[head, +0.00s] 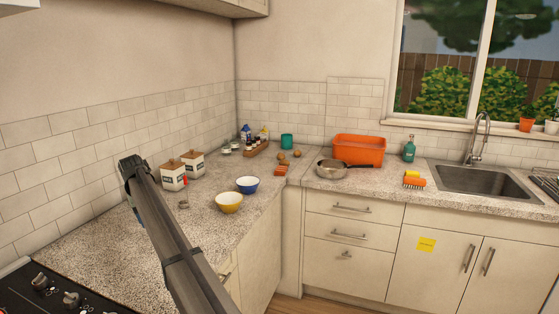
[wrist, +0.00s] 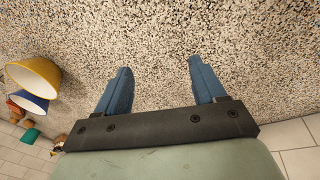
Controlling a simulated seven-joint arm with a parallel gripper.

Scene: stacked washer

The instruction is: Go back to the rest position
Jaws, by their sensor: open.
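My gripper (wrist: 158,65) shows in the wrist view with its two blue fingers wide apart. Nothing is between them, only speckled countertop (wrist: 160,30) beyond. In the head view my dark arm crosses the lower left over the counter and hides most of the gripper. A yellow bowl (head: 229,203) and a blue bowl (head: 247,184) stand on the counter to the right of my arm. In the wrist view the yellow bowl (wrist: 38,76) and blue bowl (wrist: 30,102) are at the left edge, apart from the fingers.
Two white canisters (head: 173,176) stand close to my arm by the tiled wall. A stove (head: 58,296) is at lower left. Farther off are a metal pan (head: 331,169), an orange tub (head: 358,149) and a sink (head: 485,181). Counter space left of my arm is clear.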

